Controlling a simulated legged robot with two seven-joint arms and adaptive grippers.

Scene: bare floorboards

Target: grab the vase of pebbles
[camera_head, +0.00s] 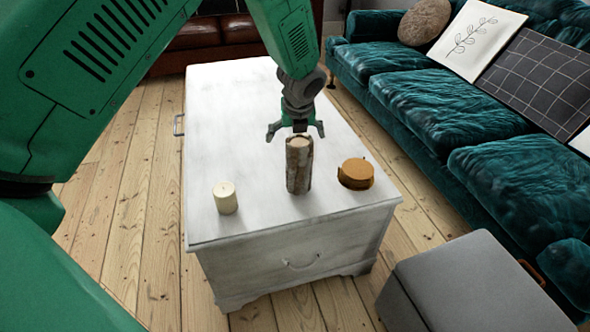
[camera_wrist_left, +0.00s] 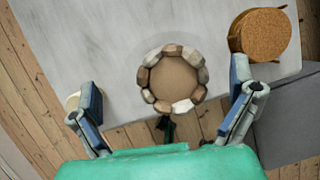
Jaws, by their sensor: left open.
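The vase of pebbles (camera_head: 299,166) stands upright on the white chest near its front edge, a tall narrow cylinder with a rough stony side. In the left wrist view the vase (camera_wrist_left: 173,79) shows from above as a ring of brown, grey and white stones around a tan centre. My left gripper (camera_head: 296,131) is open above the top of the vase. In the left wrist view the gripper's blue-padded fingers (camera_wrist_left: 165,108) are spread wide, with the vase's ring between and a little beyond them. My right gripper is not in view.
The white chest (camera_head: 232,110) carries a cream candle (camera_head: 225,197) left of the vase and a round brown-orange container (camera_head: 356,173) close on its right. A grey ottoman (camera_head: 465,285) stands front right. A teal sofa (camera_head: 440,105) lines the right side.

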